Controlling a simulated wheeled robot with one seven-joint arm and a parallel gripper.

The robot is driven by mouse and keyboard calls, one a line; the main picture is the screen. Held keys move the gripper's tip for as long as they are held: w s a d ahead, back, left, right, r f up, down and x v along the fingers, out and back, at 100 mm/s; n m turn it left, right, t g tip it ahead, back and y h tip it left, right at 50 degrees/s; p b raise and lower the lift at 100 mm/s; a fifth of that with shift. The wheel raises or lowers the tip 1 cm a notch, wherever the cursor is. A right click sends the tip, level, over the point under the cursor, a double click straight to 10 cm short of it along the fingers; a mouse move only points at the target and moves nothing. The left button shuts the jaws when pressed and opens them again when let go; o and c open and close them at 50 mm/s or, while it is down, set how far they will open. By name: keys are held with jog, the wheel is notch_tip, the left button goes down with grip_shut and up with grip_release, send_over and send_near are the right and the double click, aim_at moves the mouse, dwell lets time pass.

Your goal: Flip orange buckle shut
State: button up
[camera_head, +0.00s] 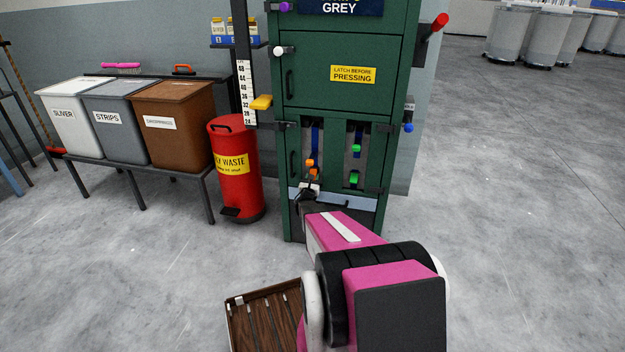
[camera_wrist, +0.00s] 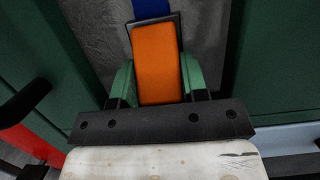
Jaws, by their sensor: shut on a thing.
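The orange buckle (camera_head: 312,170) hangs on a blue strap (camera_head: 315,138) in the left opening of the green press front. In the wrist view the orange buckle (camera_wrist: 157,62) is a long orange lever in a dark frame, with the blue strap (camera_wrist: 151,9) above it. My gripper (camera_wrist: 159,76) has one green finger on each side of the lever's lower part and is shut on it. In the head view my gripper (camera_head: 311,184) is small and partly hidden by my arm. I cannot tell whether the lever lies flat.
A green buckle (camera_head: 354,179) hangs in the right opening of the green press (camera_head: 335,95). A red waste bin (camera_head: 236,180) stands close to its left. Lidded boxes, one brown (camera_head: 172,125), sit on a table further left.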

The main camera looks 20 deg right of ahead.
dwell(0.3)
jog(key=o, duration=0.9)
jog(key=v, duration=1)
jog(key=shift+s+a+f, duration=0.2)
jog(key=shift+s+f, duration=0.05)
jog(key=shift+f, duration=0.05)
